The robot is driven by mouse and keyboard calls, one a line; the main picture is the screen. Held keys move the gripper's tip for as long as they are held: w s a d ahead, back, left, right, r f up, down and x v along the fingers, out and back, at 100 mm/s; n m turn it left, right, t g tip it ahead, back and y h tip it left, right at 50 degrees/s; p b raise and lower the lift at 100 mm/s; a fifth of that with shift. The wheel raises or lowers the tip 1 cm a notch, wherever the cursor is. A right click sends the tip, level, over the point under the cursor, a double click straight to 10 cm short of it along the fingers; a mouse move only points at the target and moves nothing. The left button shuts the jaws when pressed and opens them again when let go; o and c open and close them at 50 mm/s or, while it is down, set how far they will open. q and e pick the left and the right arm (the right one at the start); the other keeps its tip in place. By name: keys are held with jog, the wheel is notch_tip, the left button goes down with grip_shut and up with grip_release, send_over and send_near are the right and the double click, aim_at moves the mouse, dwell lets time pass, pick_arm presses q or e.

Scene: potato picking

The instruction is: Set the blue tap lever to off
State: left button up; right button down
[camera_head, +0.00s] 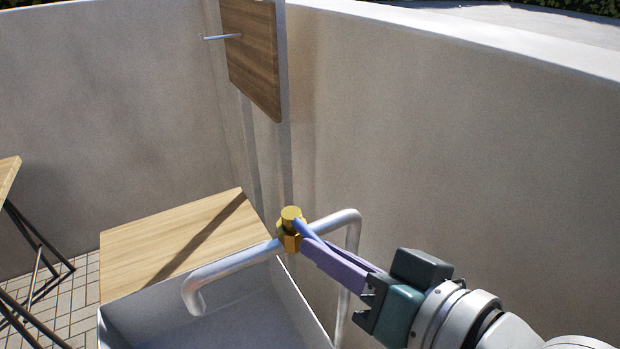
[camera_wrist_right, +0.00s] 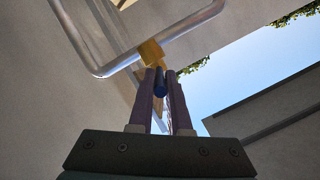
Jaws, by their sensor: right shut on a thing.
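The tap is a grey metal pipe (camera_head: 235,263) with a brass valve (camera_head: 291,230) over the sink (camera_head: 250,312). The blue lever (camera_head: 309,233) runs from the valve toward my right gripper (camera_head: 312,246). My right gripper is shut on the lever, its purple fingers close to the valve. In the right wrist view the dark blue lever (camera_wrist_right: 160,82) sits between the two fingers, with the brass valve (camera_wrist_right: 151,52) just beyond. The fingers hide part of the lever. My left gripper is not in view.
A wooden counter (camera_head: 165,245) lies left of the sink. A wall (camera_head: 450,150) stands close behind the tap. A wooden panel (camera_head: 252,60) with a metal rod is mounted above. A table (camera_head: 8,178) stands at the far left.

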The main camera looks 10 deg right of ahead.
jog(key=c, duration=0.9)
grip_release()
jog(key=shift+o, duration=0.2)
jog(key=v, duration=1)
jog(key=shift+b, duration=0.4)
jog(key=shift+a+f, duration=0.1)
